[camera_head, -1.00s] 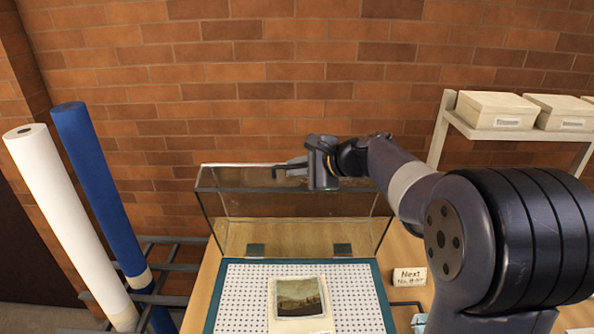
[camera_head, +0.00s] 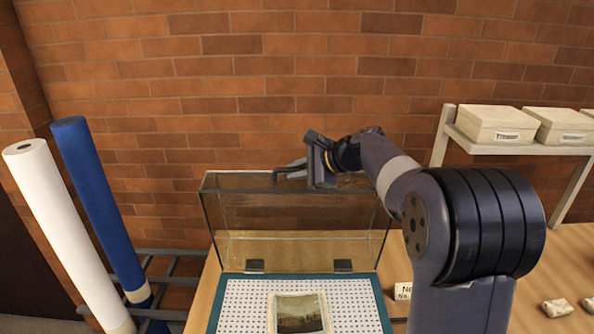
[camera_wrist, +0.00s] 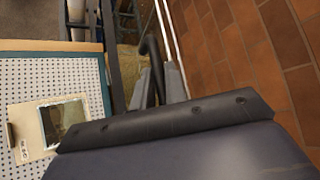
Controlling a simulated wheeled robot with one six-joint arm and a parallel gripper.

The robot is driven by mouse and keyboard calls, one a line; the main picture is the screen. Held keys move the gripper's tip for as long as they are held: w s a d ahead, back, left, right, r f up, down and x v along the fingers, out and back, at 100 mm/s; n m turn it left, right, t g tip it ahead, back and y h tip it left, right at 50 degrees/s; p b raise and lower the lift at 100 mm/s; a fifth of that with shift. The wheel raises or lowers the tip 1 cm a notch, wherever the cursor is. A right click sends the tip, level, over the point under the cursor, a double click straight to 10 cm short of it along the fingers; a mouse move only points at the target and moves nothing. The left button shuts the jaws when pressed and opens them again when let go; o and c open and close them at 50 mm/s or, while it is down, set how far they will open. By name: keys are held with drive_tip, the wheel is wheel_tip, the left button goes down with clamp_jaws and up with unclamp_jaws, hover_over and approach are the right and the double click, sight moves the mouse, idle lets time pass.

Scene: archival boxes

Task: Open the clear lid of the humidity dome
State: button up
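The clear lid (camera_head: 300,215) of the humidity dome is raised and stands about upright at the back of the dome's base, above two dark hinges. The base has a teal rim (camera_head: 377,290) and a white perforated bed (camera_head: 240,300). My gripper (camera_head: 290,170) is at the top edge of the lid. In the wrist view, my gripper's grey fingers (camera_wrist: 158,86) lie on both sides of a dark curved handle (camera_wrist: 150,50) and look closed on it. The exact contact is partly hidden.
A picture (camera_head: 298,313) lies on the bed. White (camera_head: 55,220) and blue (camera_head: 100,200) rolls stand in a rack at left. A shelf with boxes (camera_head: 500,124) is at right. Small pale blocks (camera_head: 557,307) lie on the table. A brick wall is close behind the lid.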

drive_tip(key=o, duration=0.4)
drive_tip(key=shift+f, duration=0.1)
drive_tip(key=b+v, duration=0.2)
drive_tip(key=v, duration=0.9)
drive_tip(key=shift+b, duration=0.35)
drive_tip(key=shift+w+a, duration=0.1)
drive_tip(key=shift+a, duration=0.05)
drive_tip(key=p+x, duration=0.2)
drive_tip(key=x, duration=0.8)
drive_tip(key=shift+a+p, duration=0.15)
drive_tip(key=shift+p, duration=0.25)
drive_tip(key=shift+f, duration=0.2)
drive_tip(key=shift+s, duration=0.3)
drive_tip(key=shift+s, duration=0.1)
